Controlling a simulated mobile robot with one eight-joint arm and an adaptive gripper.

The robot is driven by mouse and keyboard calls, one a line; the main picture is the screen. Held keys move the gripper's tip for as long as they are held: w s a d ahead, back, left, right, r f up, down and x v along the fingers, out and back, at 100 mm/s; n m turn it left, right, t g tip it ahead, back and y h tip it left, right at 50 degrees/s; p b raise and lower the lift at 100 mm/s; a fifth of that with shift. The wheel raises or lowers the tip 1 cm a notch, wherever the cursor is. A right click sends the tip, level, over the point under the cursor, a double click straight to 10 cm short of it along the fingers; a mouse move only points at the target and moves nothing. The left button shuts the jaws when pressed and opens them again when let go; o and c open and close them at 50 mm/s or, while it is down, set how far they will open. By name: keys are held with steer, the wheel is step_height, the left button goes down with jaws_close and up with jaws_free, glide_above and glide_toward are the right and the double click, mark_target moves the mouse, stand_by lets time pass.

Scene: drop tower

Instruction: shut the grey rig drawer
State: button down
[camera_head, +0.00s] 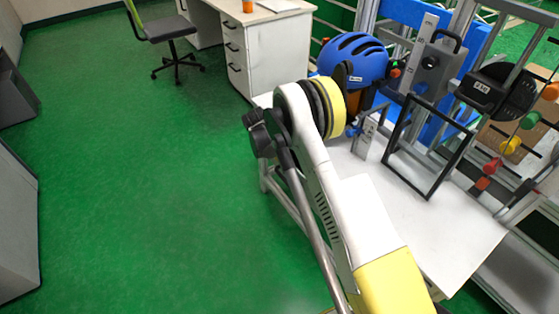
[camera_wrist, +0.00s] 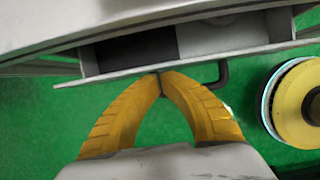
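The grey rig drawer (camera_wrist: 110,76) is in the wrist view, under the pale edge of the rig table (camera_wrist: 130,25). It stands out from the table, so a gap with its dark and grey inside shows behind its thin front edge. A dark bent handle (camera_wrist: 222,76) sticks out of the front, right of my fingers. My gripper (camera_wrist: 160,80) has its two yellow fingers together at the tips, with nothing between them. The tips are at the drawer's front edge; I cannot tell if they touch. In the head view my arm hides the gripper and I cannot make out the drawer.
The white table top (camera_head: 440,235) holds a blue helmet (camera_head: 353,60) and a black frame (camera_head: 428,150). The rig's uprights and a grey box (camera_head: 432,70) stand behind. A white desk (camera_head: 262,50) and a chair (camera_head: 170,28) are farther back. Green floor left is clear.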

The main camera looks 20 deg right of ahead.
steer(key=d, duration=0.1)
steer(key=w+d, duration=0.1)
steer(key=d, duration=0.2)
steer(key=shift+w+d, duration=0.25)
steer(key=shift+d, duration=0.1)
